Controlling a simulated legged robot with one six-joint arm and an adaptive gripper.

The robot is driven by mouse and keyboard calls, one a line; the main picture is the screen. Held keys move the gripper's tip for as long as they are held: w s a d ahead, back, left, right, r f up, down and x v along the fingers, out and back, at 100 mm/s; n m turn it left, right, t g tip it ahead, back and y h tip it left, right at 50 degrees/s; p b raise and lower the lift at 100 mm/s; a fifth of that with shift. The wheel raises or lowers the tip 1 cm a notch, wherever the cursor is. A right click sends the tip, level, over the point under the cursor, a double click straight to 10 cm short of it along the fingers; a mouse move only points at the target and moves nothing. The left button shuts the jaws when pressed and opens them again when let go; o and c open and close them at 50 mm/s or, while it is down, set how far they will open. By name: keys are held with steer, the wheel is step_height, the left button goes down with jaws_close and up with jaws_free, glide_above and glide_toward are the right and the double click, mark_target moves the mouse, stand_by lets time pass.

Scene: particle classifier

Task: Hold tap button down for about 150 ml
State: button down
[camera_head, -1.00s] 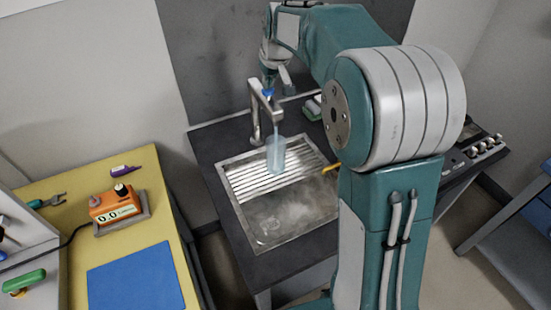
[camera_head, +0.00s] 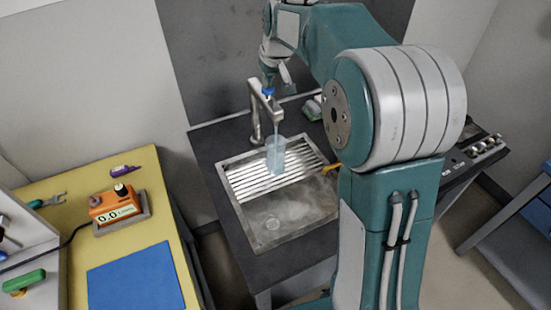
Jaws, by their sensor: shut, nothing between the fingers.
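A metal tap (camera_head: 255,112) stands at the back of the sink (camera_head: 262,212). A blue button (camera_head: 268,91) sits on top of its spout. My gripper (camera_head: 269,82) is shut and empty, pointing down at the button from above; its tips appear to touch it. A pale stream of water falls from the spout into a clear bluish cup (camera_head: 275,155). The cup stands upright on the ribbed drain rack, under the spout. The water level in the cup is too small to read.
A yellow table (camera_head: 140,245) at left holds an orange meter reading 0.0 (camera_head: 117,207), a blue mat (camera_head: 135,280) and a purple marker (camera_head: 124,171). A green-and-white item (camera_head: 313,108) lies behind the sink. My arm blocks the counter's right part.

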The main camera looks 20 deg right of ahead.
steer(key=shift+r, duration=3.3)
steer(key=shift+r, duration=0.1)
